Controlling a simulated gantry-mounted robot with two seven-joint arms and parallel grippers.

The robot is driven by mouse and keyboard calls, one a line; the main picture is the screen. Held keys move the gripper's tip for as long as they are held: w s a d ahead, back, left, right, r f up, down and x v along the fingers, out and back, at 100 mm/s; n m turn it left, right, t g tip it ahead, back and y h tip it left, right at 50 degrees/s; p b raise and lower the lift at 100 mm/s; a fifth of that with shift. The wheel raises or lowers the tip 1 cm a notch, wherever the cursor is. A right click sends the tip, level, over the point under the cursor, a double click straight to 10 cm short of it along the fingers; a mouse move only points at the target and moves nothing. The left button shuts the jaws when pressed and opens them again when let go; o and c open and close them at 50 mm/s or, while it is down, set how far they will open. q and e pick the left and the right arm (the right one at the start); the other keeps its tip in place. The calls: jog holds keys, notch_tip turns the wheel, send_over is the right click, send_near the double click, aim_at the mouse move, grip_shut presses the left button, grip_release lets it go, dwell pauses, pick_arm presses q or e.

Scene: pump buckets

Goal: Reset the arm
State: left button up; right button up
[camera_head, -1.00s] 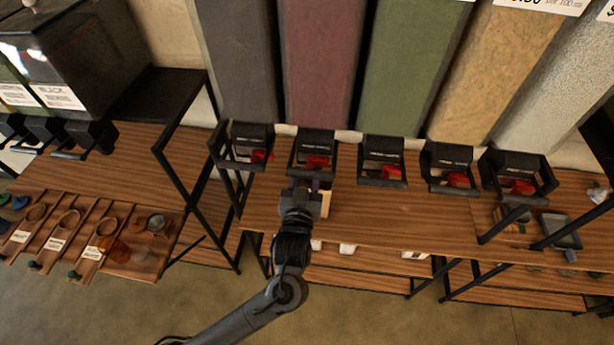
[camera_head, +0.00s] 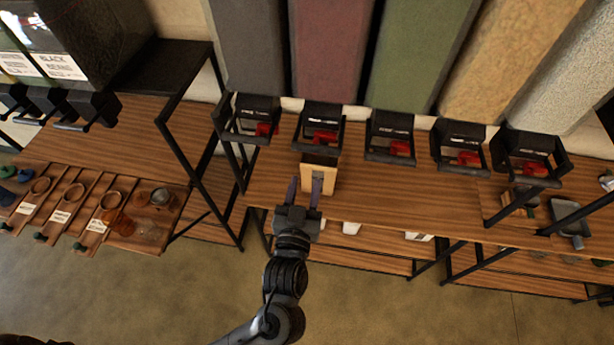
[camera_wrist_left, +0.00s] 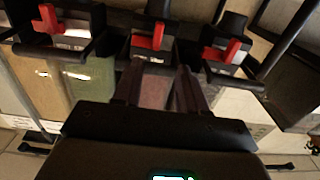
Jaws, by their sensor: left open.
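My left gripper (camera_head: 304,186) is open and empty in the head view, just in front of the shelf below the second dispenser. Its two fingers also show apart in the left wrist view (camera_wrist_left: 158,88), with nothing between them. A light wooden block-like container (camera_head: 321,172) stands on the shelf under the second dispenser (camera_head: 318,127), just beyond the fingertips. One finger overlaps it in the picture; I cannot tell whether they touch. My right gripper is in neither view.
Several black dispensers with red levers (camera_head: 400,147) line the back of the wooden shelf (camera_head: 390,200). A black metal frame (camera_head: 172,150) stands left. A wooden tray with small bowls (camera_head: 145,232) lies at lower left. Open floor (camera_head: 170,300) is in front.

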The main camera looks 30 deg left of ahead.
pick_arm(q)
jog(key=shift+s, duration=0.25)
jog(key=s+a+m+g+h+p, duration=0.2)
jog(key=s+a+g+h+p, duration=0.15)
jog(key=s+a+p, duration=0.4)
jog(key=s+d+f+m+g+h+p, duration=0.1)
jog(key=s+f+g, duration=0.4)
jog(key=s+g, duration=0.5)
jog(key=shift+s+d+f+m+h+p, duration=0.2)
jog(key=shift+s+d+m+h+p, duration=0.25)
jog(key=shift+s+m+p, duration=0.55)
jog(key=shift+w+d, duration=0.1)
jog(key=shift+w, duration=0.1)
